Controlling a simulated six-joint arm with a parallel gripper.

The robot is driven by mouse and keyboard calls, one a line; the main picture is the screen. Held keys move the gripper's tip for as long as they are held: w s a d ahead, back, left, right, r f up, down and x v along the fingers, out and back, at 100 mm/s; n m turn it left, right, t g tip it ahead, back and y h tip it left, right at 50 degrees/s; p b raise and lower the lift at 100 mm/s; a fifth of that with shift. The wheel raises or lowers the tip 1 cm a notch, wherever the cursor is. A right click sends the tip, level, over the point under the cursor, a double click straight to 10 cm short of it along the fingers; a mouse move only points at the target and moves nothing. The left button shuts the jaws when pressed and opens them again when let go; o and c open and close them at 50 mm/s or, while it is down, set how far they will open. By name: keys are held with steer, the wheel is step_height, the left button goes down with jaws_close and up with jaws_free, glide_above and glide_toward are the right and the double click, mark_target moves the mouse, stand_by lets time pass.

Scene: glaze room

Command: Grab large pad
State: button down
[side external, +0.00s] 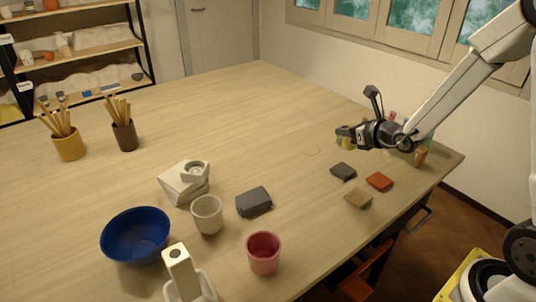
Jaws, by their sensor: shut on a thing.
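My gripper (348,136) is at the right of the side external view, above the table and reaching left from my arm. It is shut on a small yellow-green piece (346,143), mostly hidden by the fingers; its full shape and size cannot be told. A dark grey block-like pad (254,202), the largest of the loose pads, lies mid-table, well to the left and nearer the camera. A smaller dark pad (343,171), a red-orange pad (379,181) and a tan pad (358,198) lie flat below my gripper, apart from it.
A blue bowl (136,235), a pale cup (207,215), a pink cup (263,253) and a white device (184,184) stand at the front left. Two tool pots (69,147) (125,136) stand further back. Small items stand behind my wrist. The table's middle and back are clear.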

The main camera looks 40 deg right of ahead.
steer(key=shift+s+a+r, duration=0.1)
steer(key=shift+s+r, duration=0.05)
steer(key=shift+s, duration=0.2)
steer(key=shift+w, duration=0.1)
stand_by(0.5)
